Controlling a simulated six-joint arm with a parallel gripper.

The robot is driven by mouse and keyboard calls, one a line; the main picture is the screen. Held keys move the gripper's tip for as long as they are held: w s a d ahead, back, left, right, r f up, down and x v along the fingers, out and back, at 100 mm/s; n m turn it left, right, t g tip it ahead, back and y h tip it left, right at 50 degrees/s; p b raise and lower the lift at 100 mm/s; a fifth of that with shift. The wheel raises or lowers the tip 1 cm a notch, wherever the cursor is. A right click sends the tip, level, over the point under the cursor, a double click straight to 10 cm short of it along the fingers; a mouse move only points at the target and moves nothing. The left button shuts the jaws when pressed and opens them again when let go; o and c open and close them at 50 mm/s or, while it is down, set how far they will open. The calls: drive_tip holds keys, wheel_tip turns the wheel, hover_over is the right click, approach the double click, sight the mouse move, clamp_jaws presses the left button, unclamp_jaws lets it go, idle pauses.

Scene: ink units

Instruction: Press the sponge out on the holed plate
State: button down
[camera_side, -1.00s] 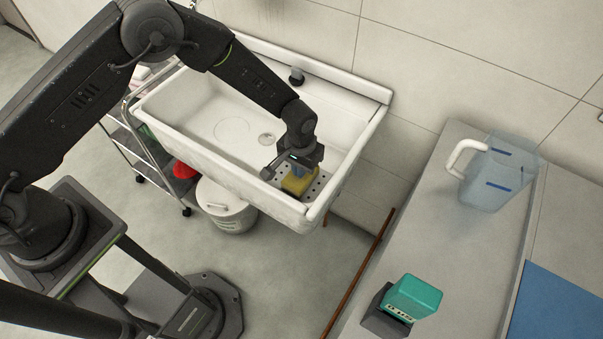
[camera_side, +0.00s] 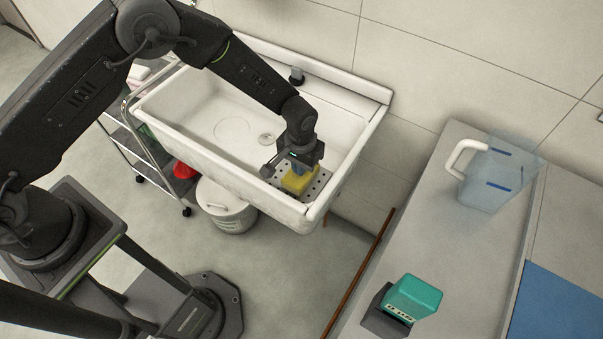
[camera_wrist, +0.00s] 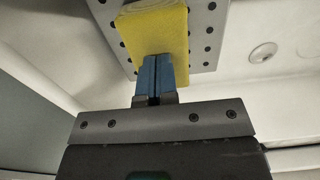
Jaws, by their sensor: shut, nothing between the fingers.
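The yellow sponge (camera_side: 299,182) lies on the grey holed plate (camera_side: 318,187) at the right end of the white sink. In the wrist view the sponge (camera_wrist: 158,30) lies on the plate (camera_wrist: 208,22), with rows of holes showing on both sides of it. My gripper (camera_side: 298,170) points down over the sponge. Its two blue fingers are shut together with nothing between them, and the fingertips (camera_wrist: 155,58) are at the sponge's near part in the wrist view. I cannot tell whether they touch its top. The gripper hides part of the sponge.
The white sink (camera_side: 195,105) has a drain (camera_side: 266,138) left of the plate, and raised walls around. A grey counter at the right holds a clear jug (camera_side: 497,175) and a green-topped block (camera_side: 413,297). A lidded bucket (camera_side: 228,207) and a trolley (camera_side: 150,165) stand below the sink.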

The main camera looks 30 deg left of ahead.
wheel_tip(320, 180, up, 9)
idle(0.8)
drive_tip(key=s+a+r+t, duration=0.1)
drive_tip(key=s+a+r, duration=0.1)
drive_tip(key=a+r, duration=0.35)
drive_tip(key=s+a+r+t, duration=0.1)
drive_tip(key=s+a+r, duration=0.15)
drive_tip(key=r, duration=0.65)
drive_tip(key=s+a+r+t, duration=0.1)
drive_tip(key=s+a+r, duration=0.2)
drive_tip(key=r, duration=0.4)
drive_tip(key=s+a+r+t, duration=0.1)
drive_tip(key=s+a+r, duration=0.1)
drive_tip(key=s, duration=0.6)
drive_tip(key=s+a+r+t, duration=0.1)
drive_tip(key=s+a+r, duration=0.2)
drive_tip(key=s, duration=0.5)
drive_tip(key=shift+s+a+t, duration=0.15)
drive_tip(key=shift+a+t, duration=0.15)
drive_tip(key=shift+a, duration=0.6)
